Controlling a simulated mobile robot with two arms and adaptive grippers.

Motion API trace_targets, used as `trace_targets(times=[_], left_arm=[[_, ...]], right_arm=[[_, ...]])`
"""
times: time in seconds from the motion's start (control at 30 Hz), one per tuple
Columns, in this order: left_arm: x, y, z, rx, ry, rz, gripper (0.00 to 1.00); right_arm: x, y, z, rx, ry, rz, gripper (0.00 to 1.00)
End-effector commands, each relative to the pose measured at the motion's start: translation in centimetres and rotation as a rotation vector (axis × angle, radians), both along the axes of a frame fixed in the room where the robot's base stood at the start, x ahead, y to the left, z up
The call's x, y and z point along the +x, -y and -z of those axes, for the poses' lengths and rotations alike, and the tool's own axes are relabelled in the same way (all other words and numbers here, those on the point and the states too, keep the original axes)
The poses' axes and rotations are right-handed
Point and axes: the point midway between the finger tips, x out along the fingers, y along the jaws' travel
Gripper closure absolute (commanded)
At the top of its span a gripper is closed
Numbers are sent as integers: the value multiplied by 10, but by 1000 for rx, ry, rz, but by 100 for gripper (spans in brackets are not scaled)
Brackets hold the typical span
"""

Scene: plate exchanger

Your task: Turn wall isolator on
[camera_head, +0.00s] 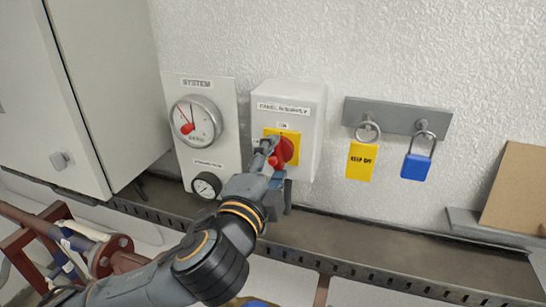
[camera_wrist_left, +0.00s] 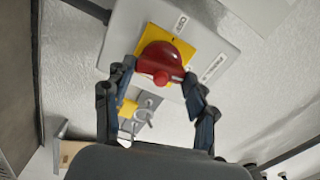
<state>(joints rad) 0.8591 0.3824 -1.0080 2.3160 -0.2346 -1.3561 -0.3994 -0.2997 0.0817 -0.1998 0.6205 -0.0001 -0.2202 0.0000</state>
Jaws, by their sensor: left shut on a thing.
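The wall isolator is a white box (camera_head: 302,103) labelled as a panel supply, with a yellow plate (camera_head: 292,134) and a red rotary handle (camera_head: 287,150) on its front. An ON label sits above the plate. My left gripper (camera_head: 268,152) is at the handle and partly covers it. In the left wrist view the fingers of my left gripper (camera_wrist_left: 158,77) are on either side of the red handle (camera_wrist_left: 160,62), holding it, with the yellow plate (camera_wrist_left: 147,35) behind. Which mark the handle points to cannot be told. My right gripper is not in view.
A system panel (camera_head: 229,115) with a large gauge (camera_head: 196,122) and a small gauge (camera_head: 206,186) is left of the isolator. A grey cabinet (camera_head: 45,80) stands further left. A yellow tag (camera_head: 361,161) and blue padlock (camera_head: 416,167) hang at right. A ledge (camera_head: 400,256) runs below.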

Motion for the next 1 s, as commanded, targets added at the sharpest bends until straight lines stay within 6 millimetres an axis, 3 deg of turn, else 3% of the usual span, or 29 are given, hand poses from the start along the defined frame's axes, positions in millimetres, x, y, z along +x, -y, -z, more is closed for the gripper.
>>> trace_targets(times=[0.4,0.97,1.0], left_arm=[[1,-1,-2,184,66,-5,75],[1,-1,-3,212,78,-6,75],[1,-2,-3,212,78,-6,40]], right_arm=[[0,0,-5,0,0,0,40],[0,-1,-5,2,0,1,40],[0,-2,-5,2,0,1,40]])
